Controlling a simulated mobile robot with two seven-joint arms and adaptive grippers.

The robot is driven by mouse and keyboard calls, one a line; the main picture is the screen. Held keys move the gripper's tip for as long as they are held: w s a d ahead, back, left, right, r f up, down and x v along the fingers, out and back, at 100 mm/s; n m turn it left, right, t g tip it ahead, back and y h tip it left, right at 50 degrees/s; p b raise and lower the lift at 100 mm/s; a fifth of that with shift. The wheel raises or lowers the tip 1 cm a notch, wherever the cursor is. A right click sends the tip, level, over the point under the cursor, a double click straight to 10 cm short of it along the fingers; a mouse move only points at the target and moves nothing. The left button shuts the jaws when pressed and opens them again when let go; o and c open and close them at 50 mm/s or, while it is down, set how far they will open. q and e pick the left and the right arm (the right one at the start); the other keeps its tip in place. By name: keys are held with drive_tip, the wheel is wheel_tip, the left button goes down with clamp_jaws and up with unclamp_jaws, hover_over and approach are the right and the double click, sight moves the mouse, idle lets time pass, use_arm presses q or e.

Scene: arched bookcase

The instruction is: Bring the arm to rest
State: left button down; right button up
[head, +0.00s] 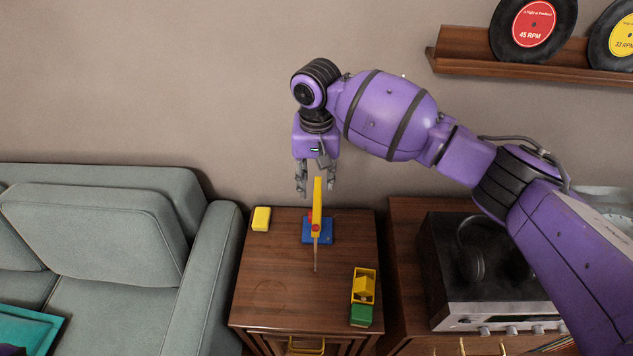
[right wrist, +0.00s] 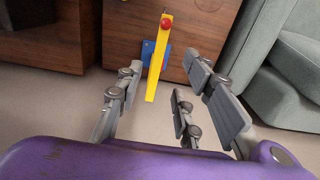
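My right gripper (head: 316,188) hangs fingers-down above the back of the small wooden side table (head: 270,300). In the right wrist view my right gripper (right wrist: 167,88) has its fingers spread, with nothing held between them. A toy crane with a yellow upright arm (head: 317,200), a red knob and a blue base (head: 326,231) stands on the table just below the fingers. The crane's yellow arm (right wrist: 158,65) also shows in the right wrist view, beyond the fingers. Whether the fingers touch it is unclear, but it looks apart. My left gripper is not in view.
A yellow block (head: 261,219) and a yellow-and-green toy truck (head: 362,298) lie on the table. A grey-green sofa (head: 110,240) stands left. A stereo (head: 490,312) with headphones (head: 472,262) stands right. A record shelf (head: 470,42) hangs on the wall above my right arm.

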idle(0.3)
